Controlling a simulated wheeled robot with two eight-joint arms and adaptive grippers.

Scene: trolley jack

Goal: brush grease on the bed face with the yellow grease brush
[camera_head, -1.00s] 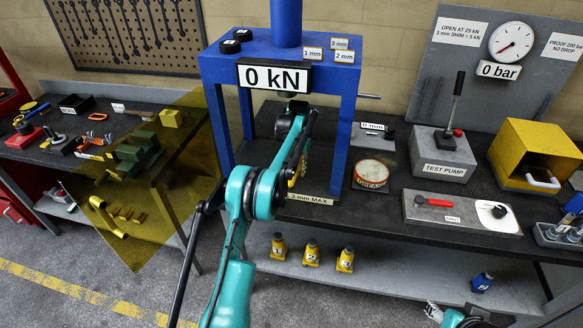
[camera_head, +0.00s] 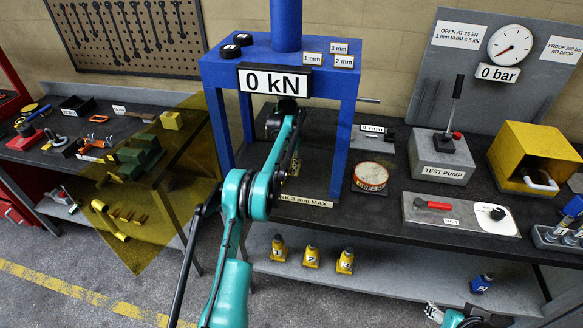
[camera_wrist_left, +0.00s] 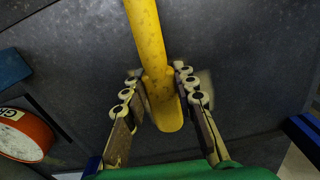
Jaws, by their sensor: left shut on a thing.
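The yellow grease brush (camera_wrist_left: 148,40) lies between the two fingers of my left gripper (camera_wrist_left: 160,88) in the left wrist view, which is shut on it. Its far end runs out of the top of that picture, so the bristles are hidden. In the head view my left gripper (camera_head: 279,124) is inside the blue press frame (camera_head: 345,130), above the bed face (camera_head: 315,165); the arm hides part of the bed. I cannot tell whether the brush touches the bed. My right gripper (camera_head: 434,312) is at the bottom edge, its fingers unclear.
The grease tin (camera_head: 371,175) stands on the bench right of the press and shows at the left of the wrist view (camera_wrist_left: 22,135). The press posts flank my left gripper. A test pump (camera_head: 442,155) stands further right. A translucent yellow panel (camera_head: 150,190) is at left.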

